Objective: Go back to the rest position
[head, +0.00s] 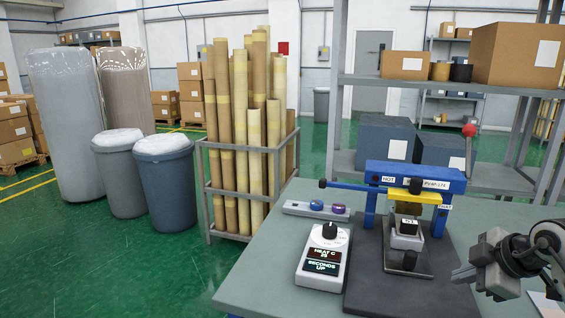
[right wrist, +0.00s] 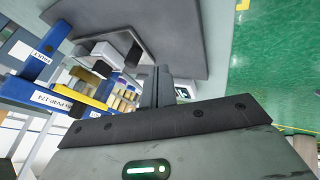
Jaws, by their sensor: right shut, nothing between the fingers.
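My right gripper (head: 463,274) is at the right edge of the worktable, beside the press and apart from it. Its fingers are shut and empty; in the right wrist view the closed fingers (right wrist: 157,86) stand up in the middle. My left gripper is not in view. The blue press (head: 420,176) has a yellow bracket and a "HOT" label, and stands on a dark mat. The blue press frame also shows in the right wrist view (right wrist: 33,59).
A white control box (head: 323,258) with two displays stands left of the press, on the grey-green table (head: 258,275). A rack of tall rolls (head: 222,205) stands beyond the table. A shelf with boxes stands behind.

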